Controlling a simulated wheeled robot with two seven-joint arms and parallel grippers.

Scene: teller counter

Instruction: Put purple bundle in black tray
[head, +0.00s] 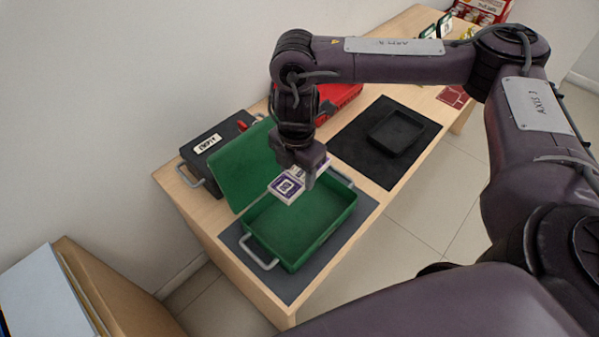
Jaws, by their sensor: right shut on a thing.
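The purple bundle (286,189), white and purple with a square printed mark, is held by my right gripper (300,175) above the far part of the open green box (308,238). The gripper is shut on it and hides part of it. The black tray (396,133) lies on a dark mat to the right of the gripper, and its visible inside looks empty. My left gripper is not in view.
The green box's lid (236,172) stands open at its left. A dark case (212,150) and a red object (340,96) are behind. A dark mat (352,150) lies under the tray. A wall bounds the counter at the back left.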

